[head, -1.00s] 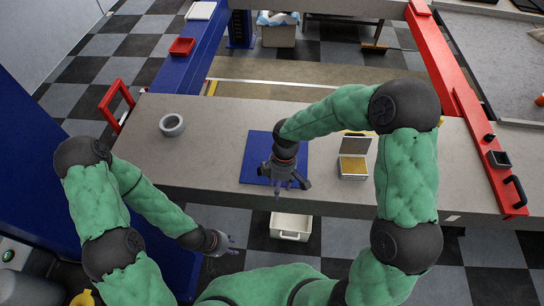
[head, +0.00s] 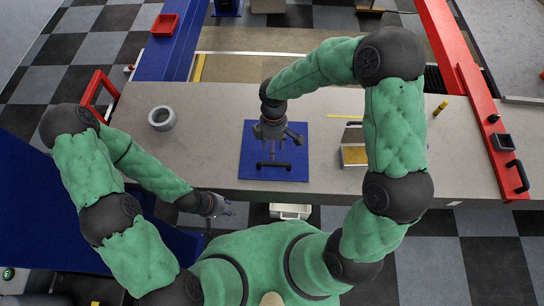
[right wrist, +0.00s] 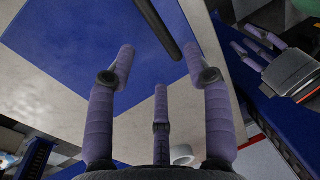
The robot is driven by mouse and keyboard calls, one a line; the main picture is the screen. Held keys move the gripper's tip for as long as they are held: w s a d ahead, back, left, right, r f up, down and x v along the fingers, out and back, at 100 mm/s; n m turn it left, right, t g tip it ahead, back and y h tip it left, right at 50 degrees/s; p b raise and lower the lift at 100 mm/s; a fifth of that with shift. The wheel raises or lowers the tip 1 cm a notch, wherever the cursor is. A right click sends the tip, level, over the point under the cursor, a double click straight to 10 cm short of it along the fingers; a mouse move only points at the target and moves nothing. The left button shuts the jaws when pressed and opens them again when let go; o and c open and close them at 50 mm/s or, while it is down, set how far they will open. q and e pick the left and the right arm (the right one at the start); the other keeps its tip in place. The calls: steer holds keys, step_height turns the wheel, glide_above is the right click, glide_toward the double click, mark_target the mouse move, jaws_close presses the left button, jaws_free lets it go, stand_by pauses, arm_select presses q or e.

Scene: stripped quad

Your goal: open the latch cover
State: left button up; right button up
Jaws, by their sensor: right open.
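A flat blue square panel (head: 252,152) lies on the grey worktop, with a black bar handle (head: 273,165) near its front edge. I cannot tell for certain that it is the latch cover; no separate latch shows. The bar also shows in the right wrist view (right wrist: 158,28), beyond the fingertips. My right gripper (head: 272,146) is over the panel, just behind the bar, apart from it. Its fingers (right wrist: 157,70) are spread and empty. My left gripper (head: 224,207) is low, in front of the worktop's edge, and its fingers look apart and empty in the right wrist view (right wrist: 258,40).
A small box with yellow contents (head: 353,155) stands right of the panel, partly hidden by my right arm. A grey ring (head: 162,118) is at left. A yellow cylinder (head: 440,107) stands at right. A white bin (head: 291,211) is below the front edge.

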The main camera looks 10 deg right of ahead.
steer(key=f, duration=0.4)
steer(key=s+f, duration=0.1)
steer(key=f, duration=0.2)
steer(key=shift+a+f, duration=0.1)
steer(key=shift+a, duration=0.15)
jaws_close()
